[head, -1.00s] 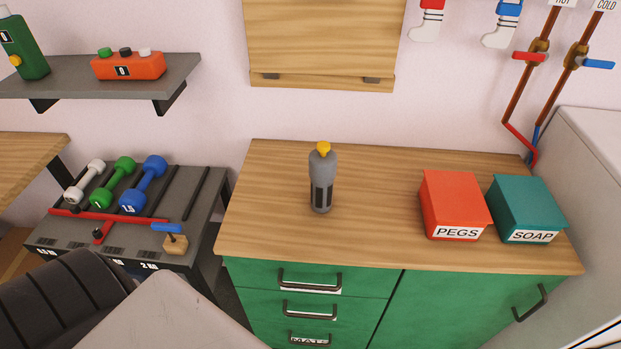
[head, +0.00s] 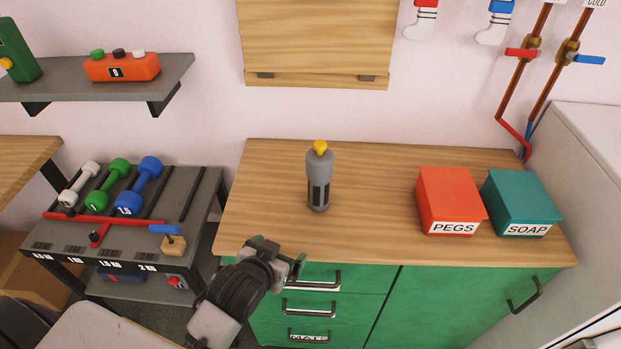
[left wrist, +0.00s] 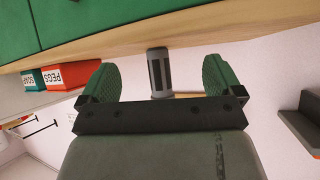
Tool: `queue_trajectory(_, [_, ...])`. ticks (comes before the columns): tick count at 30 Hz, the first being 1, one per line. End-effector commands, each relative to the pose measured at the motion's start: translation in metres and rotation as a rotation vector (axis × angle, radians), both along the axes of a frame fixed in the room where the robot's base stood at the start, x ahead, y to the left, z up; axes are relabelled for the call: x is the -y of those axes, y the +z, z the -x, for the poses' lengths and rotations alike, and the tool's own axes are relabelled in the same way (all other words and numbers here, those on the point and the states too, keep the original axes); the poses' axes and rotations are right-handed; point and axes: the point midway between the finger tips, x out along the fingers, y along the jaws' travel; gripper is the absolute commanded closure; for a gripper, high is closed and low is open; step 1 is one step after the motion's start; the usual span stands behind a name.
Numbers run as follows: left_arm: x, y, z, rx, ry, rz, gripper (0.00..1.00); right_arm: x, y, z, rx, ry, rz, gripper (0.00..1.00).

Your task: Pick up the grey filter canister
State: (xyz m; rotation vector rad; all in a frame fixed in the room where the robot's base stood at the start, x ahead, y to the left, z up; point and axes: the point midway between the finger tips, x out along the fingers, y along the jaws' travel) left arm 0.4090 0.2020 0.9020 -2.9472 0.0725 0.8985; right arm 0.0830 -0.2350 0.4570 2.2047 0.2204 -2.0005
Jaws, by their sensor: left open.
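The grey filter canister (head: 319,181) stands upright on the wooden counter (head: 270,190), with a yellow top and a dark panel on its front. My left gripper (head: 281,252) is at the counter's front edge, in front of the green drawers and to the lower left of the canister. It is open and empty, apart from the canister. In the left wrist view, the picture is turned over and the canister (left wrist: 158,74) shows beyond and between the two green finger pads (left wrist: 160,82). My right gripper is not in view.
A red PEGS box (head: 450,198) and a teal SOAP box (head: 522,200) stand on the counter's right. A dumbbell rack (head: 190,205) stands to the left. The counter around the canister is clear.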

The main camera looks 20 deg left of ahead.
Motion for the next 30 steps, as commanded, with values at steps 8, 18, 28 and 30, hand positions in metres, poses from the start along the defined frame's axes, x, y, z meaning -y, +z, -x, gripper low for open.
queue_trajectory(8, [0.009,0.08,-0.065,0.444,-0.034,0.067,0.05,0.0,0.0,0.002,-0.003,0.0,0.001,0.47])
queue_trajectory(18, [0.018,0.112,-0.104,0.594,-0.064,0.095,0.05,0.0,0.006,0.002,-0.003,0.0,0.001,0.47])
queue_trajectory(28, [0.022,0.11,-0.137,0.591,-0.062,0.094,0.05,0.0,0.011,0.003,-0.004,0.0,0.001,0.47])
queue_trajectory(30, [0.023,0.111,-0.144,0.591,-0.063,0.093,0.05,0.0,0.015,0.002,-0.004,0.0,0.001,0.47])
